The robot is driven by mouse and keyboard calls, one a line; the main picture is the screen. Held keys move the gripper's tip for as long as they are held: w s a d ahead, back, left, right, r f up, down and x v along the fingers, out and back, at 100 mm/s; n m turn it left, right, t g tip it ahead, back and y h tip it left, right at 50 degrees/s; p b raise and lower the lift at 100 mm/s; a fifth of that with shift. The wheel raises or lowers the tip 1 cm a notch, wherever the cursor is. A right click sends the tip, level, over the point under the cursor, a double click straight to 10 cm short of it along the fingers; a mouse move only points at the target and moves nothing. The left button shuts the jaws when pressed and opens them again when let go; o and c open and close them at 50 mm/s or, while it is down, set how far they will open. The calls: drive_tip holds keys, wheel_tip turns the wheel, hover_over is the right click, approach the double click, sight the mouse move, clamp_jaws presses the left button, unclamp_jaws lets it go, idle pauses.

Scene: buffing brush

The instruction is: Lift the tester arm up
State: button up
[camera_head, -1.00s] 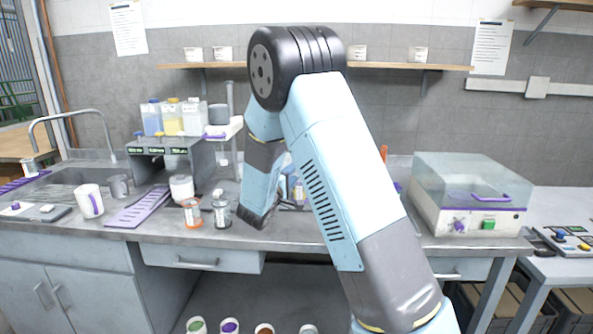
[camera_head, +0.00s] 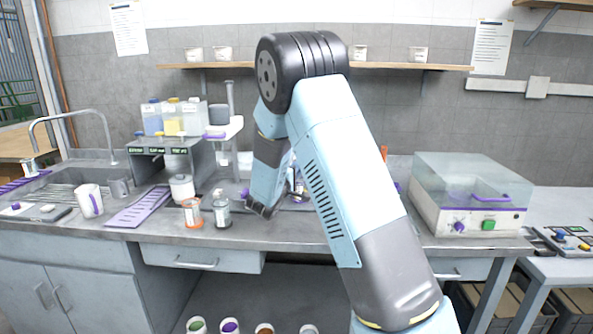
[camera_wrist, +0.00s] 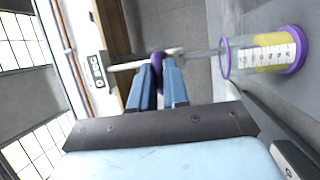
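In the wrist view, a pale rod, which looks like the tester arm (camera_wrist: 195,56), crosses just beyond my fingertips. A purple grip (camera_wrist: 157,65) on it sits between the two blue fingers of my gripper (camera_wrist: 160,72). The fingers are close together, with the purple part filling the narrow gap. A clear cylinder (camera_wrist: 243,57) with purple rims and yellow inside lies along the rod's right side in this view. In the head view, my own arm hides most of the tester, and the fingertips are hard to make out.
On the bench, an orange-based jar (camera_head: 192,213) and a dark-based jar (camera_head: 222,211) stand left of my gripper. A clear-lidded machine (camera_head: 468,195) stands right.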

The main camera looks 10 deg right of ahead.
clamp_jaws()
drive_tip(key=shift+f, duration=0.1)
